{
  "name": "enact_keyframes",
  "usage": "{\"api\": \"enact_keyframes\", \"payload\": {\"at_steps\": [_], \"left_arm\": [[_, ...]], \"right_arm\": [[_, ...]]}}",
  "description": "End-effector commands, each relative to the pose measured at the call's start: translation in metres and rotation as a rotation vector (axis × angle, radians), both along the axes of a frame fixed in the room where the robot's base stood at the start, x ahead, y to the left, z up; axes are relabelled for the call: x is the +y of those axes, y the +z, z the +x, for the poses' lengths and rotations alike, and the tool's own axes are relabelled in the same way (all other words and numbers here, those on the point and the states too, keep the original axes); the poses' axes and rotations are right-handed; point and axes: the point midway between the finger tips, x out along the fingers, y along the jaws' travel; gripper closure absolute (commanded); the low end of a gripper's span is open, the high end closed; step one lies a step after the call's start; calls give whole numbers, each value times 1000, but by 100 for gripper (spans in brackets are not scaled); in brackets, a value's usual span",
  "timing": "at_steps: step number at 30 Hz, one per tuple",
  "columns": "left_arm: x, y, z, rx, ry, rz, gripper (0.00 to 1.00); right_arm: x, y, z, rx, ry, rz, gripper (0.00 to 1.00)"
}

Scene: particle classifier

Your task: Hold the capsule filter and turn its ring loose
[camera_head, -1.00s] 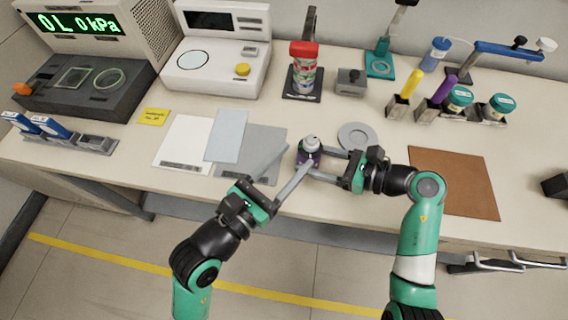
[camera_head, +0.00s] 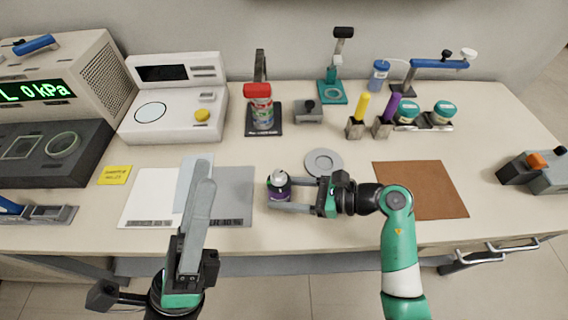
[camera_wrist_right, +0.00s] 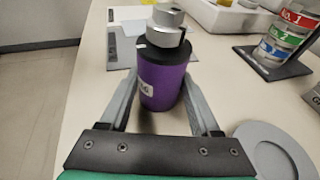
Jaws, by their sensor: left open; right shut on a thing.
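The capsule filter (camera_head: 279,190) is upright near the bench's front edge. The right wrist view shows its purple body (camera_wrist_right: 162,85), dark collar and grey metal ring or cap (camera_wrist_right: 165,27) on top. My right gripper (camera_head: 280,196) is shut around the purple body, its fingers on either side; it also shows in the right wrist view (camera_wrist_right: 160,95). I cannot tell whether the filter's base touches the bench. My left gripper (camera_head: 198,195) is open and empty, left of the filter and apart from it, its fingers overlapping in the head view.
A round grey disc (camera_head: 324,162) lies just behind my right gripper. A grey mat (camera_head: 236,205) and white sheet (camera_head: 150,200) lie left of the filter, a brown mat (camera_head: 420,190) right. A red-topped can stack (camera_head: 259,108) and instruments stand at the back.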

Motion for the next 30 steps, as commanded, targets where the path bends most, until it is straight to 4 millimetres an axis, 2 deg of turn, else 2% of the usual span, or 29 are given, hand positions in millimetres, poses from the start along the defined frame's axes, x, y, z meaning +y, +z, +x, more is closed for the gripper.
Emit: {"api": "enact_keyframes", "payload": {"at_steps": [2, 5, 9, 12, 14, 16, 18, 21, 25, 30], "left_arm": [[26, 9, 1, 28, -69, -224, 28], [60, 6, 10, 102, -161, -515, 28], [90, -24, 35, 275, -291, -893, 28], [93, -57, 56, 444, -387, -1134, 28], [86, -80, 66, 562, -446, -1263, 28], [70, -105, 75, 715, -519, -1398, 28], [47, -128, 78, 876, -595, -1510, 28], [12, -152, 73, 1093, -701, -1619, 28], [-24, -163, 60, 1294, -820, -1687, 28], [-42, -161, 50, 1379, -909, -1711, 28]], "right_arm": [[0, 0, 0, 0, 0, -1, 100], [0, 0, 0, 0, 0, -1, 100], [0, 0, 0, 0, 0, -1, 100], [0, 0, 0, 0, 0, -1, 100], [0, 0, 0, 0, 0, -1, 100], [0, 0, 0, 0, 0, -1, 100], [0, 0, 0, 0, 0, -1, 100], [0, 0, 0, 0, 0, -1, 100], [0, 0, 0, 0, 0, -1, 100], [0, 0, 0, 0, 0, -1, 100]]}}
